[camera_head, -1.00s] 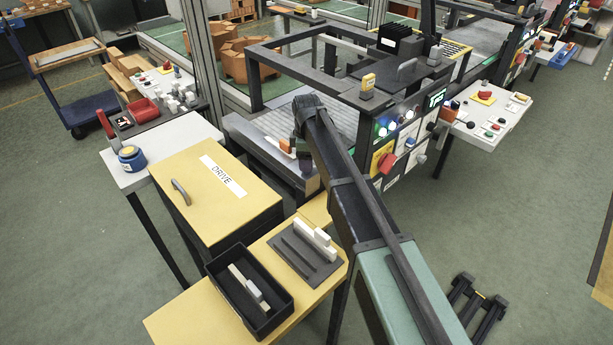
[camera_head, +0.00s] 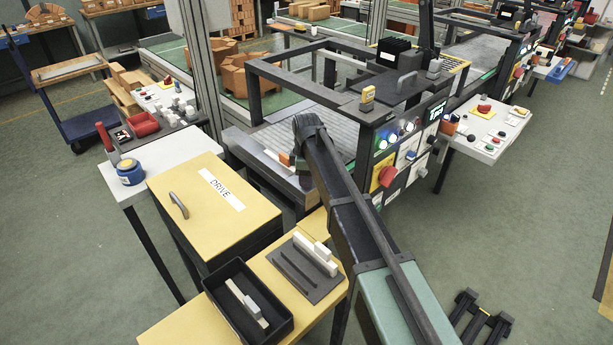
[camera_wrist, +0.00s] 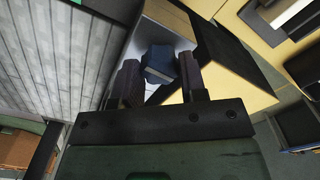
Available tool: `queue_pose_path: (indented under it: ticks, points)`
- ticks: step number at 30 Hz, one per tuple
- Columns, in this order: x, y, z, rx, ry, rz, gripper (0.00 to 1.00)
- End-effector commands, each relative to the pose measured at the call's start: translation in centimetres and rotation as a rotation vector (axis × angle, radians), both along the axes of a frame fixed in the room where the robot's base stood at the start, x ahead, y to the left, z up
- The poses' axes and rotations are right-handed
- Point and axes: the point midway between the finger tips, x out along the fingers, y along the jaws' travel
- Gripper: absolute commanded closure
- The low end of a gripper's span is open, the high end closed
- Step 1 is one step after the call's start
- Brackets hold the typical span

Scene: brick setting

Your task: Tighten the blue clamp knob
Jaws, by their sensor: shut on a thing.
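The blue clamp knob (camera_wrist: 158,62) shows in the wrist view between the two dark fingers of my gripper (camera_wrist: 160,78). The fingers stand on either side of it, and my gripper is shut on it. In the head view my gripper is at the end of the black forearm, by the near end of the conveyor, mostly hidden by the arm. The knob cannot be made out there. A small orange piece (camera_head: 285,159) shows just left of the wrist.
A yellow DRIVE box (camera_head: 212,200) stands left of the arm. A black tray (camera_head: 249,302) and a dark plate with pale bars (camera_head: 310,267) lie on the yellow table. A black frame and control panel (camera_head: 405,160) stand close right of the arm. A blue jar (camera_head: 130,172) stands on the white table.

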Motion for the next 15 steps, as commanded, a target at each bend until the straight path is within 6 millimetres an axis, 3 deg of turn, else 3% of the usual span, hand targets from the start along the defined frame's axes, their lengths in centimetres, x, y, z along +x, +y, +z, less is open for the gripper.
queue_pose_path:
  ticks: [15]
  points:
    - [-0.01,-0.01,-0.02,0.000,0.000,-0.334,0.85]
